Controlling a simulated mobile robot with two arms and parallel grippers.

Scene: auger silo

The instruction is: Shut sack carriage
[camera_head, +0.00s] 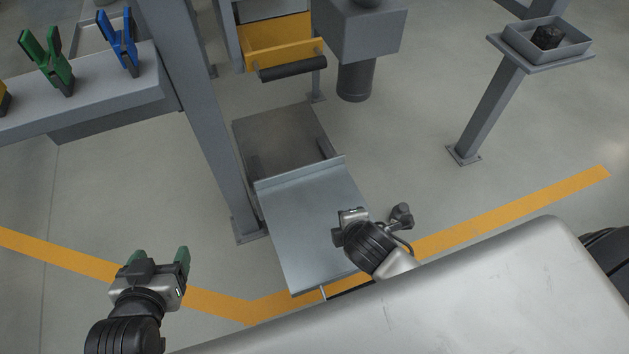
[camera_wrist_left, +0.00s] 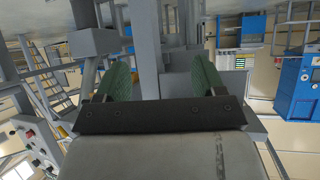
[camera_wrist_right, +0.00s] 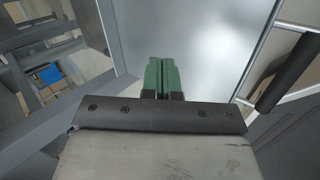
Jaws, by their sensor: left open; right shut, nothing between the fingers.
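The sack carriage (camera_head: 305,225) is a flat pale-grey plate with a raised lip at its far end. It sticks out from the grey frame toward me. In the right wrist view the carriage plate (camera_wrist_right: 200,40) fills the middle, and a metal bar handle with a black grip (camera_wrist_right: 290,72) is at the right. My right gripper (camera_wrist_right: 161,66) is shut and empty over the plate, apart from the handle. In the head view its fingers are hidden beneath its wrist. My left gripper (camera_head: 160,254) is open and empty, left of the carriage above the floor.
A grey post (camera_head: 200,120) stands left of the carriage. A yellow drawer (camera_head: 280,45) with a black handle is above its far end. A shelf (camera_head: 80,95) with green and blue clips is at left. A stand with a tray (camera_head: 515,48) is at right.

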